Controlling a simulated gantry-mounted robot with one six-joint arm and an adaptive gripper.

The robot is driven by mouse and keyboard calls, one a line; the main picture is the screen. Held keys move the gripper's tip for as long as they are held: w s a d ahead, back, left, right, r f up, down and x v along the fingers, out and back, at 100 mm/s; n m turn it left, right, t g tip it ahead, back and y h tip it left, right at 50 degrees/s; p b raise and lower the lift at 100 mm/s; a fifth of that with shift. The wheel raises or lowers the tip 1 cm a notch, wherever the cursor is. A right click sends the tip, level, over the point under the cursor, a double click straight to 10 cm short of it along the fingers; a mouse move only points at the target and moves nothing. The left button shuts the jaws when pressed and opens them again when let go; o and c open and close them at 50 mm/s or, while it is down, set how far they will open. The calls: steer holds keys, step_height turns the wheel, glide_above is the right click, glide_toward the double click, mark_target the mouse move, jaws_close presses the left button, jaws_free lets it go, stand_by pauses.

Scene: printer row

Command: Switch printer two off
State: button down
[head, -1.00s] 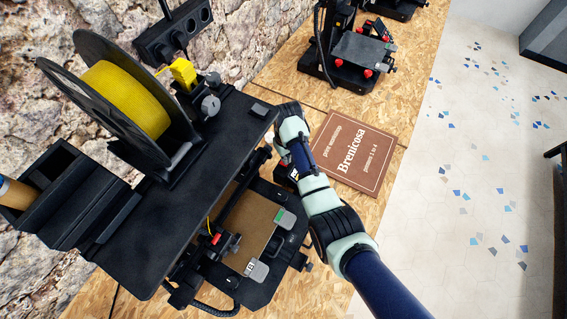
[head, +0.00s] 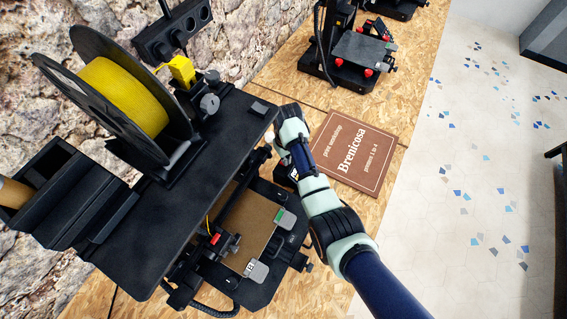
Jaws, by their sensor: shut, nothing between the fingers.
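A black printer (head: 190,190) with a yellow filament spool (head: 122,98) on its top fills the left and middle of the head view. No number that I can read marks it as printer two. Its brown bed (head: 251,226) carries a small tag with unclear lettering. My pale green and dark blue arm comes in from the lower right and ends at the printer's right front side, by the corner of its top. My gripper's fingers are hidden behind my own wrist and the printer. No power switch is visible. A small dark part with white marks (head: 292,173) shows beside my wrist.
Another black printer (head: 352,62) with red knobs stands farther along. A power strip (head: 172,32) is by the stone wall. The tiled floor (head: 470,190) at right is open.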

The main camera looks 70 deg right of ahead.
steer(key=shift+f+b, duration=0.35)
steer(key=shift+f, duration=0.35)
step_height(320, 180, up, 7)
steer(key=p, duration=0.7)
steer(key=shift+r+p, duration=0.15)
steer(key=shift+p, duration=0.2)
stand_by(0.4)
